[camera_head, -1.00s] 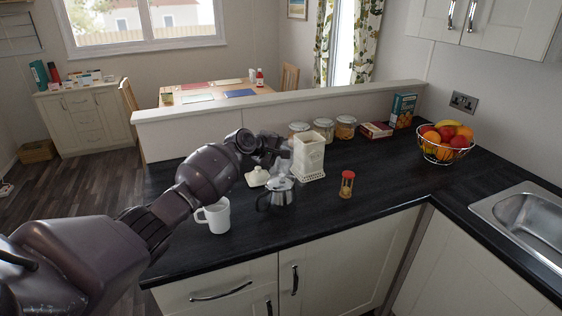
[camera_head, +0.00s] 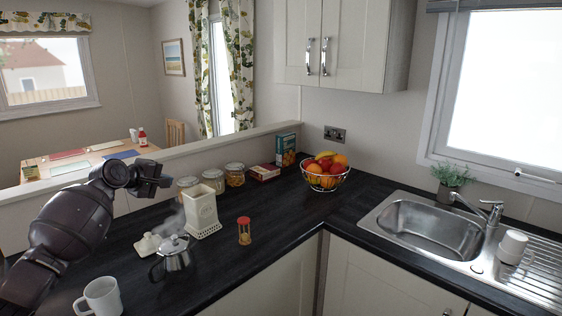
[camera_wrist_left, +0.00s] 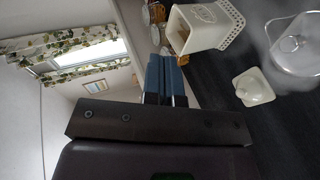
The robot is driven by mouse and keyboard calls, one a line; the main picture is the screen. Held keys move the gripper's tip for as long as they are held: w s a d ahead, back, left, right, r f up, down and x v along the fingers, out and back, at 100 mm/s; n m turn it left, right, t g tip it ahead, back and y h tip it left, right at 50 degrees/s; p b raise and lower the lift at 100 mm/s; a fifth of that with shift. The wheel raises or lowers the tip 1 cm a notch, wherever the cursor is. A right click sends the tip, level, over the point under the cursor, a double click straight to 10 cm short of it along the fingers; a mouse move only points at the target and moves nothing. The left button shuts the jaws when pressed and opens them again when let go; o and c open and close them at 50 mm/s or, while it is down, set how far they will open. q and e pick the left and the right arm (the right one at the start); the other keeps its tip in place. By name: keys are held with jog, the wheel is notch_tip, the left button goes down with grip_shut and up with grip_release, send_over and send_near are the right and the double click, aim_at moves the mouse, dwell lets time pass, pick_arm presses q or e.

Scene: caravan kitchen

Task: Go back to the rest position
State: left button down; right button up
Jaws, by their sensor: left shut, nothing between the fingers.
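My left gripper (camera_head: 160,183) is raised above the dark worktop, left of the white canister (camera_head: 201,211). In the left wrist view its two blue fingers (camera_wrist_left: 166,78) are together with nothing between them. A white mug (camera_head: 102,297) stands at the front left. My right gripper is not in view.
Glass jars (camera_head: 234,174), a box (camera_head: 286,149) and a fruit basket (camera_head: 326,172) line the back of the worktop (camera_head: 285,205). A sink (camera_head: 430,228) is at the right. A low ledge (camera_head: 215,145) runs behind.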

pick_arm(q)
notch_tip(320, 180, up, 4)
jog(key=d+m+t+y, duration=0.2)
jog(key=d+m+t, duration=0.1)
jog(key=m, duration=0.4)
jog(key=s+d+f+m+t, duration=0.1)
jog(key=s+d+f+m, duration=0.3)
jog(key=f, duration=0.3)
jog(key=s+d+f+m, duration=0.1)
jog(key=s+f+m, duration=0.2)
jog(key=s+f, duration=0.35)
jog(key=s+d+f+g+y+b, duration=0.1)
jog(key=s+f+g, duration=0.1)
jog(key=s+f, duration=1.2)
jog(key=s+d+f+n+g+y, duration=0.1)
jog(key=s+f+g+y, duration=0.1)
jog(key=s+f, duration=1.1)
jog(key=s, duration=0.9)
jog(key=shift+d+f+b, duration=0.35)
jog(key=shift+f+b, duration=0.05)
